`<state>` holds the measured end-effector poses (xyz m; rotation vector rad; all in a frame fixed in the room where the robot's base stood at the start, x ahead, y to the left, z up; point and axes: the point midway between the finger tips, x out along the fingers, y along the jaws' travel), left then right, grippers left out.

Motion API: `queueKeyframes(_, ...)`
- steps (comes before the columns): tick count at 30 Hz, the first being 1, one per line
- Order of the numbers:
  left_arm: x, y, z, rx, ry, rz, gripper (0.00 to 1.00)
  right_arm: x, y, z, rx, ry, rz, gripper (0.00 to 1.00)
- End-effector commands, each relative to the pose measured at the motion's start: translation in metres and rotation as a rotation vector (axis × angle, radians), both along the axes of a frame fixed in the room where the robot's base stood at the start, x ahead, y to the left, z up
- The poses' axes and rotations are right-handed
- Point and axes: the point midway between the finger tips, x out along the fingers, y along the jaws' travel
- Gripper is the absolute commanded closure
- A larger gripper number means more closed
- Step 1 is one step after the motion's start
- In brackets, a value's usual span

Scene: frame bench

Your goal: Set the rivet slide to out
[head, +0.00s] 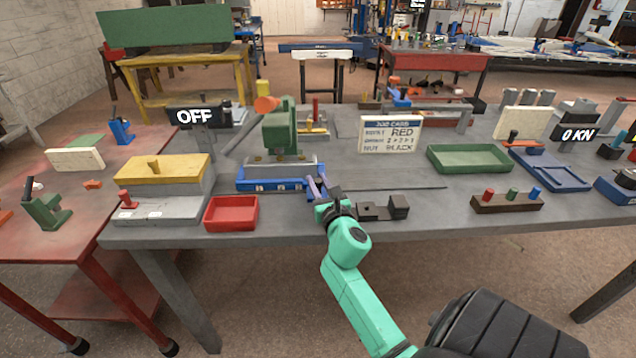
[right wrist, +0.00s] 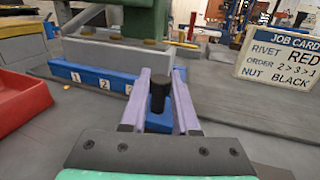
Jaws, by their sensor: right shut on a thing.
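A blue slide (head: 262,185) marked with numbers lies at the foot of a green press (head: 280,132), and it appears to be the rivet slide. In the right wrist view its blue front face (right wrist: 85,76) shows the numbers 1 and 2. A black upright knob (right wrist: 158,90) stands at the slide's right end, on a blue part. My right gripper (head: 318,188) has its two purple fingers on either side of this knob and is shut on it. The fingers hide part of the slide's right end. My left gripper is not in view.
A job card (head: 391,134) stands behind to the right. A red tray (head: 231,213) lies left of the slide, and a dark metal block (head: 383,208) sits just right of my gripper. A green tray (head: 470,158) lies farther right. The bench between card and block is mostly clear.

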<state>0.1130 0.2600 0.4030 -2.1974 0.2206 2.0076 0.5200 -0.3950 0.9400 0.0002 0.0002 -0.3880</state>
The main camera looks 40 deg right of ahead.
Motion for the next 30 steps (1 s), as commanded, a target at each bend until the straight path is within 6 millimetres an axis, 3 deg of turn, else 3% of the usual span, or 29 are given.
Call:
queueKeyframes(11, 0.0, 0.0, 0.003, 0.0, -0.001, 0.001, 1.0, -0.028, -0.036, -0.002, -0.002, 0.005, -0.002, 1.0)
queueKeyframes(20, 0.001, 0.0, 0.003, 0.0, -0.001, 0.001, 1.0, -0.029, -0.038, -0.002, 0.003, 0.002, 0.001, 1.0)
queueKeyframes(21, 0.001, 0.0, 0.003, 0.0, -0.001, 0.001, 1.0, -0.029, -0.038, -0.002, 0.003, 0.002, 0.001, 0.6)
queueKeyframes(23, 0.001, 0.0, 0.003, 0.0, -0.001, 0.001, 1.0, -0.029, -0.038, -0.001, 0.003, 0.001, 0.001, 0.41)
queueKeyframes(30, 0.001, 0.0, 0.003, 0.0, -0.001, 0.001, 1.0, -0.029, -0.038, -0.001, 0.001, 0.001, 0.0, 0.41)
